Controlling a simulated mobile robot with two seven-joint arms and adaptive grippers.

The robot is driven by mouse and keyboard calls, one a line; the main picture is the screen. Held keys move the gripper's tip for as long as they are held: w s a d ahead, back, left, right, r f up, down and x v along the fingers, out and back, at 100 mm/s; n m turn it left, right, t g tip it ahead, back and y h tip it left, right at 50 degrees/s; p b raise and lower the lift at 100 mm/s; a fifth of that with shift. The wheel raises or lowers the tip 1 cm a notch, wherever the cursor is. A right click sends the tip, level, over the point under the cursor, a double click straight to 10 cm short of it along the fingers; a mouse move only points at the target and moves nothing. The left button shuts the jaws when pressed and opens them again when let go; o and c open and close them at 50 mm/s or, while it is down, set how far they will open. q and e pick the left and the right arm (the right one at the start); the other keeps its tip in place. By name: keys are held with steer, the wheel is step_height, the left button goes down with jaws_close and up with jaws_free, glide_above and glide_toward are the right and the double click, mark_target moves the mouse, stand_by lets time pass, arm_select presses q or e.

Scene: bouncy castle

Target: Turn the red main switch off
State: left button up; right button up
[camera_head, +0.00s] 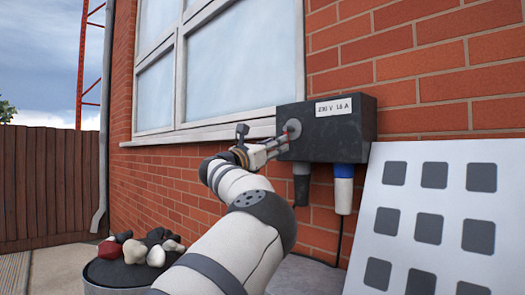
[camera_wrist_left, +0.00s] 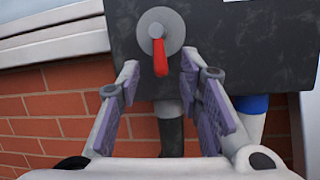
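In the left wrist view the red main switch (camera_wrist_left: 160,57) is a short lever hanging down from the disc's centre. My left gripper (camera_head: 283,142) reaches up to the box. In the wrist view its fingers (camera_wrist_left: 159,82) are spread open, one on each side below the lever, with a visible gap. I cannot tell whether they touch the box. My right gripper is out of view.
A grey plug (camera_head: 301,184) and a blue-and-white plug (camera_head: 343,188) hang under the box. A white board with dark squares (camera_head: 452,215) leans at the right. A bin of stones (camera_head: 110,274) stands at lower left.

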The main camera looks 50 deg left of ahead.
arm_select(q)
steer(key=v, duration=0.7)
steer(key=shift+f, duration=0.1)
